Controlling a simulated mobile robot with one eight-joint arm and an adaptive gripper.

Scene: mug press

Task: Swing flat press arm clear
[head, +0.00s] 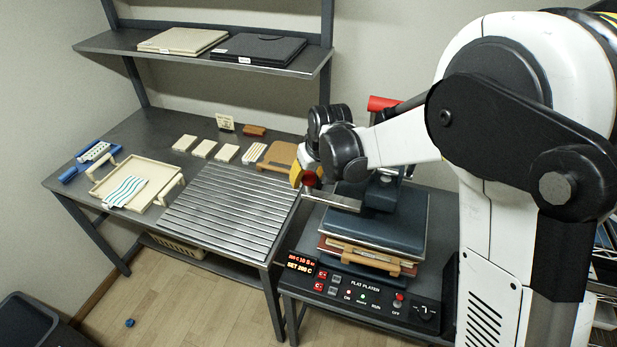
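The flat press (415,232) stands on a low dark stand at the right, with a dark blue-grey upper platen above reddish and wooden layers. Its control panel (365,295) faces the front with lit red digits, small lights and a knob. A red handle (382,103) shows behind my arm, at the top of the press. My gripper (312,182) is left of the press arm, over the platen's left edge. Its yellow and red parts show, but its fingers are mostly hidden. I cannot tell whether it touches anything. My arm hides much of the press arm.
A slatted metal rack (232,212) lies on the grey table left of the press. A cream tray (135,182) with a striped cloth, several pale tiles and a wooden board (281,156) lie there too. A shelf (205,55) hangs above. Floor is open in front.

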